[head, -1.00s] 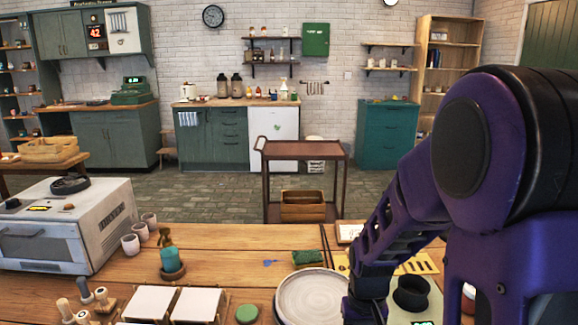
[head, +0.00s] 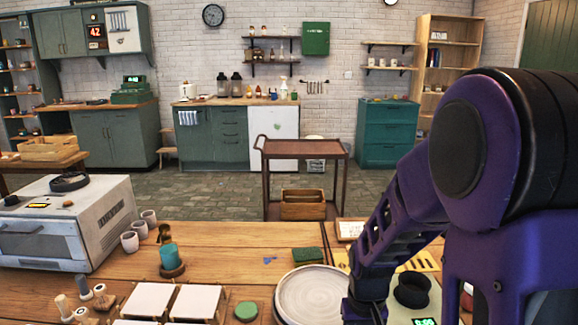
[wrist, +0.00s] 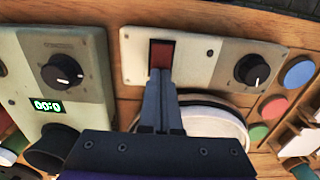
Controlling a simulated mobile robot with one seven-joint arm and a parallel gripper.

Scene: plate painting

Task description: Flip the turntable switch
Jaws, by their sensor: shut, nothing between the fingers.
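In the wrist view, a pale control panel (wrist: 202,62) carries a dark red switch (wrist: 161,52) in a black frame and a black knob (wrist: 252,70). My gripper (wrist: 162,78) is shut and empty. Its fingertips are at the lower edge of the switch and overlap it in the picture; I cannot tell whether they touch. The round turntable (wrist: 215,123) is partly hidden behind the fingers. It also shows in the head view as a pale grey disc (head: 311,293) beside my arm. The panel's switch is not visible in the head view.
A second box (wrist: 62,75) with a knob and a green display stands left in the wrist view. Coloured discs (wrist: 299,73) lie at the right. In the head view, a green sponge (head: 308,255), white tiles (head: 148,299) and a kiln-like oven (head: 65,230) share the wooden bench.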

